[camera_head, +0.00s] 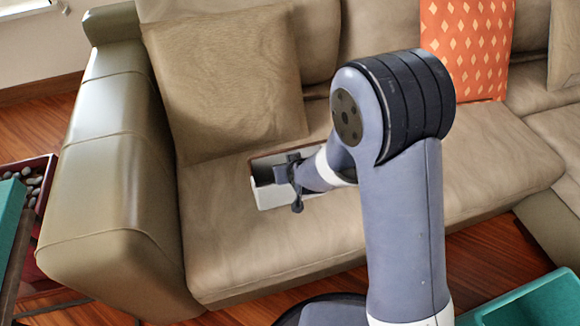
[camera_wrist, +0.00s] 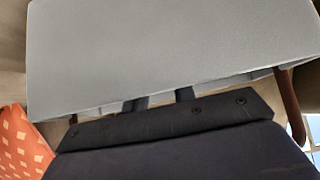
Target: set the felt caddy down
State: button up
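The felt caddy (camera_head: 285,195) is a light grey open box with a brown strip along its far edge. In the head view it is over the sofa seat near the left cushion; I cannot tell whether its base touches the seat. My gripper (camera_head: 290,174) is at the caddy, its dark fingers reaching over the opening. In the wrist view the caddy's grey side (camera_wrist: 175,50) fills the upper picture, with brown strips at both ends. My gripper's two fingers (camera_wrist: 160,99) pass behind its edge, fairly close together. Their tips and what lies between them are hidden.
The sofa seat (camera_head: 460,165) is clear to the right. A beige cushion (camera_head: 225,75) leans behind the caddy and an orange patterned cushion (camera_head: 465,45) stands farther right. The sofa's thick armrest (camera_head: 110,190) is at left. A teal bin (camera_head: 530,305) is at lower right.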

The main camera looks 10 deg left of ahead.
jog(key=shift+r, duration=0.15)
jog(key=shift+s+r, duration=0.1)
jog(key=shift+r, duration=0.1)
jog(key=p+v, duration=0.3)
jog(key=v, duration=0.8)
jog(key=shift+s+d+r, duration=0.2)
